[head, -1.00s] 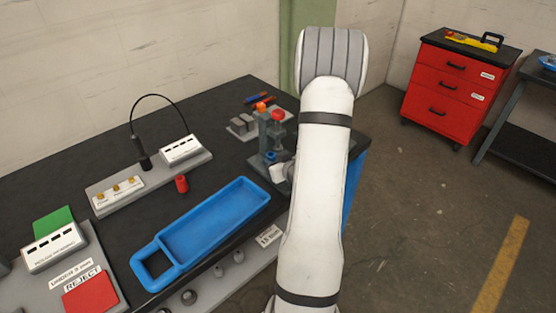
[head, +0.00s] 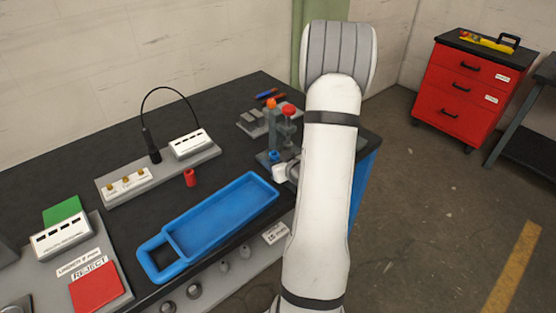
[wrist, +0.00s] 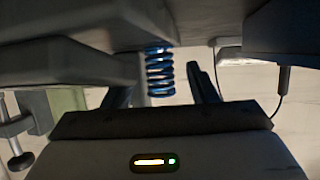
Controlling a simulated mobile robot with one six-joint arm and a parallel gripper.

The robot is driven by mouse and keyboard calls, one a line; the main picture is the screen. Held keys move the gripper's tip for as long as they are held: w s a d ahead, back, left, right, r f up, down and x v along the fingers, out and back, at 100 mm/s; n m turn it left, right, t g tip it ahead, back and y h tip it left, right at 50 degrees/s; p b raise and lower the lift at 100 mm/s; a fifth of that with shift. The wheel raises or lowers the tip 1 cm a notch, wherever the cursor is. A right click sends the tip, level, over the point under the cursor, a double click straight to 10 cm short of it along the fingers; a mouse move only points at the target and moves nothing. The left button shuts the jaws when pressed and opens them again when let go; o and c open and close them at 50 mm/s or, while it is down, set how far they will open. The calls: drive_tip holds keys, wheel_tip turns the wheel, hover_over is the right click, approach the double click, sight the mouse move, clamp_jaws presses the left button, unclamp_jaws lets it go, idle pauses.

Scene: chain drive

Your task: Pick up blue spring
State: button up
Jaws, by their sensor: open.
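In the wrist view a blue coil spring (wrist: 160,72) shows between and beyond the two dark fingers of my gripper (wrist: 162,88). The fingers are apart, one on each side of the spring in the picture, and I see no contact. One end of the spring meets a grey part. In the head view my white arm hides most of the gripper near the grey post stand (head: 272,130) at the right end of the bench. A small blue piece (head: 273,156) shows low on that stand; I cannot tell whether it is the same spring.
A blue tray (head: 222,215) lies on the black bench, with a red cylinder (head: 190,178) behind it. A grey block rack (head: 255,122) stands behind the post stand. A red drawer cabinet (head: 462,90) stands apart at the right, with bare floor between.

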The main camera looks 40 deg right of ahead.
drive_tip(key=shift+b+v, duration=0.35)
drive_tip(key=shift+v, duration=3.55)
